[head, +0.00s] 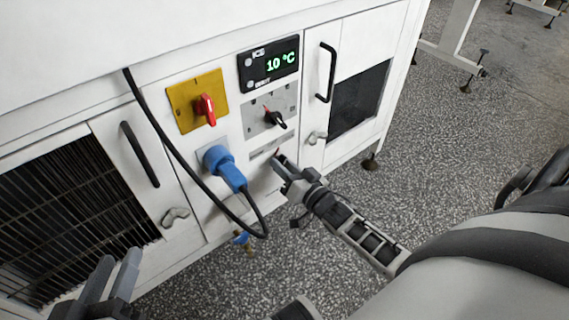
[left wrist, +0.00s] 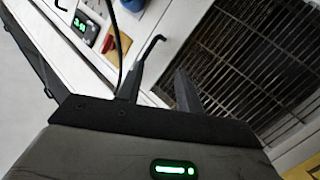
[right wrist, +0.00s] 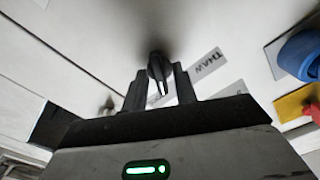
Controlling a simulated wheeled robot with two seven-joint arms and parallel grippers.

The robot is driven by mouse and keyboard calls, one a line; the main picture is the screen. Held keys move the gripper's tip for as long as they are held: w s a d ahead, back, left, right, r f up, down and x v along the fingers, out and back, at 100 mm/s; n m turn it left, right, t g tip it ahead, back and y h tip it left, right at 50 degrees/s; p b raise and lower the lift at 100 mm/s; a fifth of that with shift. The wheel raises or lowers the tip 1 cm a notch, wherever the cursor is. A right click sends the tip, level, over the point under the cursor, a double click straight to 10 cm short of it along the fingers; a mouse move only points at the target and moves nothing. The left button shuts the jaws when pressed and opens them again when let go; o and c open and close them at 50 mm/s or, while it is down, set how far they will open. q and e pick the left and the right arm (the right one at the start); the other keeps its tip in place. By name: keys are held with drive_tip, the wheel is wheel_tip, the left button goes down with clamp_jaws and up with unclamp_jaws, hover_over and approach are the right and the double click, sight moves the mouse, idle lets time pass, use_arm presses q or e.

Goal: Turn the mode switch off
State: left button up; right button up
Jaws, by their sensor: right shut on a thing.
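My right gripper (head: 279,158) is at the white cabinet front, below the grey dial plate (head: 259,107). In the right wrist view, its fingers (right wrist: 161,88) are shut on a small black knob (right wrist: 157,66) with a pale pointer, beside a "THAW" label (right wrist: 207,63). In the head view, the gripper hides most of this knob. Another black knob (head: 275,119) sits on the grey plate above. I cannot read which is labelled as the mode switch. My left gripper (head: 112,283) is open and empty at the lower left, and its fingers show apart in the left wrist view (left wrist: 156,88).
A red switch (head: 206,108) on a yellow plate (head: 184,101) and a blue plug (head: 222,165) with a black hanging cable are left of the right gripper. A display (head: 269,66) reads 10 °C. Door handles (head: 326,72) stick out.

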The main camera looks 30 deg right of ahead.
use_arm(q)
drive_tip(key=shift+s+a+f+m+g+y+p, duration=0.2)
drive_tip(key=shift+a+f+m+g+y+p, duration=0.15)
drive_tip(key=shift+p, duration=0.35)
use_arm(e)
drive_tip(key=n, duration=0.5)
drive_tip(key=shift+r+n, duration=0.1)
drive_tip(key=shift+n, duration=0.3)
use_arm(q)
drive_tip(key=shift+f, duration=0.15)
use_arm(e)
drive_tip(key=o, duration=0.6)
drive_tip(key=shift+s, duration=0.1)
